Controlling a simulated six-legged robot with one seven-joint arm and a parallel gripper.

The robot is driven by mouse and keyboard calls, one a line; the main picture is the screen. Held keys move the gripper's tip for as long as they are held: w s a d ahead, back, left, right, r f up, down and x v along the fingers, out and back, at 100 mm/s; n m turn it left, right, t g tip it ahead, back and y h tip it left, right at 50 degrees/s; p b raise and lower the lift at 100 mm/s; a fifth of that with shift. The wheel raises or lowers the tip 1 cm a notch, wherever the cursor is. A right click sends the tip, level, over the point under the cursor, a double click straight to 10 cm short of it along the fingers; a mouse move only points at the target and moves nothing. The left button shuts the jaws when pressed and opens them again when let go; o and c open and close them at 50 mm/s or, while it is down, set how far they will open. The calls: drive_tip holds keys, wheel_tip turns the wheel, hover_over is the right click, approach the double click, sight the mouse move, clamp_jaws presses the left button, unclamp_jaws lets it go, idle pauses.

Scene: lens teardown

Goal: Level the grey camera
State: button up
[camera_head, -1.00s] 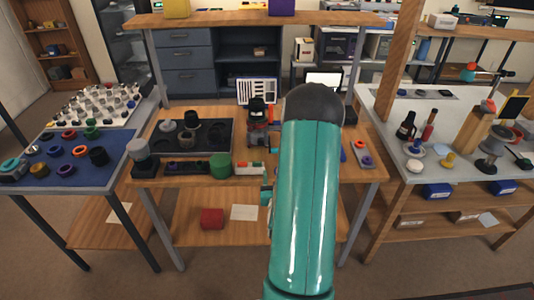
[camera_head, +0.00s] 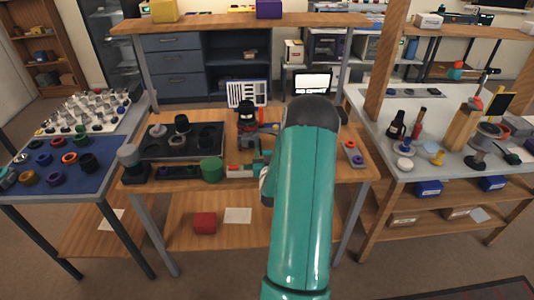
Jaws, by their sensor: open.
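No thing shows clearly as the grey camera. A grey rounded piece on a dark block (camera_head: 129,157) stands at the left end of the middle bench; I cannot tell whether it is the camera. A black and red device (camera_head: 247,120) stands upright near the bench's middle. My teal arm rises in front of the bench and covers part of its right half. A small pale part of my arm shows at its left edge, by the bench front. My gripper's fingers are hidden behind the arm.
The middle bench (camera_head: 335,171) holds a black tray (camera_head: 160,148) with round parts and a green cylinder (camera_head: 211,170). A blue mat (camera_head: 50,186) with rings lies left. The right table (camera_head: 370,104) holds bottles and a wooden block. A red box (camera_head: 204,223) sits on the lower shelf.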

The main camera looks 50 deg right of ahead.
drive_tip(key=shift+w, duration=0.1)
drive_tip(key=shift+d, duration=0.1)
drive_tip(key=c, duration=1.2)
